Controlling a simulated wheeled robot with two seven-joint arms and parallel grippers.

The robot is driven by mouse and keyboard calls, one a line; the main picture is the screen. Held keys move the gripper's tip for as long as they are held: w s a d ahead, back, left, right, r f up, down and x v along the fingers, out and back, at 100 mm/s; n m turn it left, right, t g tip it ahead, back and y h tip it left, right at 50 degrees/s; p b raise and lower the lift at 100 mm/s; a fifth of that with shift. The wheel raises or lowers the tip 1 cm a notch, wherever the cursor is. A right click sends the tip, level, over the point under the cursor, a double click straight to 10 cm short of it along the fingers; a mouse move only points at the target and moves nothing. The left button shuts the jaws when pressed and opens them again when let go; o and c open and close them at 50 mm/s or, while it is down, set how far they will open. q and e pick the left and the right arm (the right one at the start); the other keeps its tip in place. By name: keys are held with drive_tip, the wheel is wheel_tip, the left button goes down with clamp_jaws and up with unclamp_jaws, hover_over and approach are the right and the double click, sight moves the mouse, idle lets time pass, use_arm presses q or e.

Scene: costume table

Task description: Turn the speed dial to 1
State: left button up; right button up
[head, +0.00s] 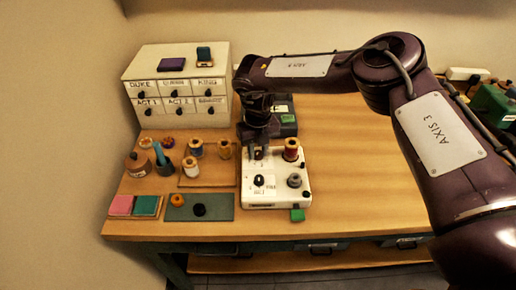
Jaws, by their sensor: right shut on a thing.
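The white control box (275,196) stands near the table's front edge. My right gripper (258,153) points down at the back left part of its top. It is shut on a small dark knob there, mostly hidden by the fingers; this appears to be the speed dial, but I cannot read its label or setting. A second black knob (259,180) sits on a white labelled plate in front of the gripper. My left gripper is out of view.
A thread spool (291,150) and a grey knob (294,181) are on the box's right side. Several spools stand on a wooden board (215,181) to the left. A drawer cabinet (178,83) stands behind. The table's right half (365,170) is mostly clear.

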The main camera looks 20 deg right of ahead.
sight(258, 153)
idle(0.4)
drive_tip(key=o, duration=1)
drive_tip(key=shift+r, duration=0.3)
wheel_tip(258, 153, up, 7)
drive_tip(key=shift+r+b, duration=0.15)
drive_tip(key=shift+b, duration=0.9)
